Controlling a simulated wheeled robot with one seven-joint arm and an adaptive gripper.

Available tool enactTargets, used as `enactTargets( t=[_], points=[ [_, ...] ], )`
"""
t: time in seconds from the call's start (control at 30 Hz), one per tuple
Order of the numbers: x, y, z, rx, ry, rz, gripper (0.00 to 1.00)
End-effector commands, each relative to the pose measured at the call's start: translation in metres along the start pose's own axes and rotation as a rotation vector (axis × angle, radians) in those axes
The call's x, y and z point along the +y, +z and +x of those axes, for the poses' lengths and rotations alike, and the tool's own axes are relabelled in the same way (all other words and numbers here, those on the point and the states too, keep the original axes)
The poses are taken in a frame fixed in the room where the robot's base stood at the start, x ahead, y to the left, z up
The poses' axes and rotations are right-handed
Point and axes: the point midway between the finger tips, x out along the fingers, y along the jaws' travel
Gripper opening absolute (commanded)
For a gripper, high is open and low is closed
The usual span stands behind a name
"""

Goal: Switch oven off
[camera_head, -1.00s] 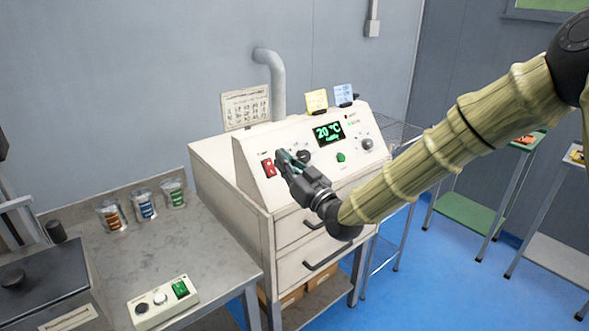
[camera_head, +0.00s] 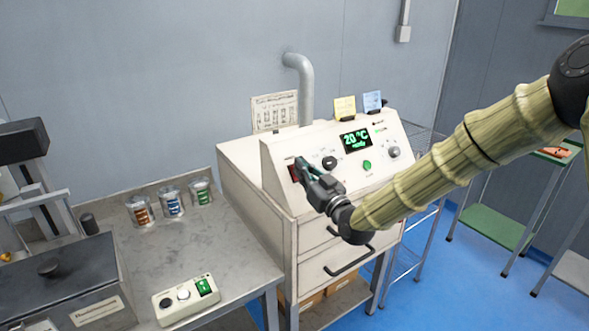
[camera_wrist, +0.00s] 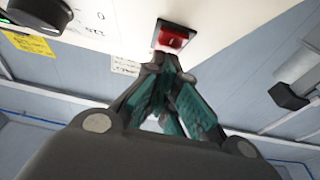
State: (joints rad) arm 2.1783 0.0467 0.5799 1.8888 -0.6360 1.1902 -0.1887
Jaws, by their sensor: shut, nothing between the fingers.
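The oven (camera_head: 245,185) is a cream cabinet with a sloped control panel. Its display (camera_head: 356,140) is lit green and reads 20 °C. The red rocker switch (camera_head: 293,174) is at the panel's left end, partly hidden by my gripper in the head view. The switch (camera_wrist: 174,38) shows red in a dark frame in the wrist view. My gripper (camera_head: 301,163) is shut and empty, with its fingertips at the switch. In the wrist view my gripper (camera_wrist: 163,56) is just below the switch; I cannot tell whether it touches.
A black knob (camera_head: 330,163), a green button (camera_head: 367,166) and a grey knob (camera_head: 393,152) are on the panel. Several jars (camera_head: 171,205) and a small control box (camera_head: 186,299) stand on the bench left.

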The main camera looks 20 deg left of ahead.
Motion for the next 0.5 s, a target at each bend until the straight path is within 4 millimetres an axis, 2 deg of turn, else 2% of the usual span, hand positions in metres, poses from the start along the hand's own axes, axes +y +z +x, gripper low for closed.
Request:
enactTargets(
  t=[0.03,0.27,0.37,0.5],
  points=[
    [0.013,-0.005,-0.006,-0.021,0.018,-0.005,0.0],
    [0.01,-0.001,-0.006,-0.018,0.015,-0.003,0.0],
    [0.009,-0.005,-0.007,-0.017,0.014,-0.003,0.0],
    [0.01,-0.021,-0.013,-0.015,0.012,-0.004,0.0]
  ],
)
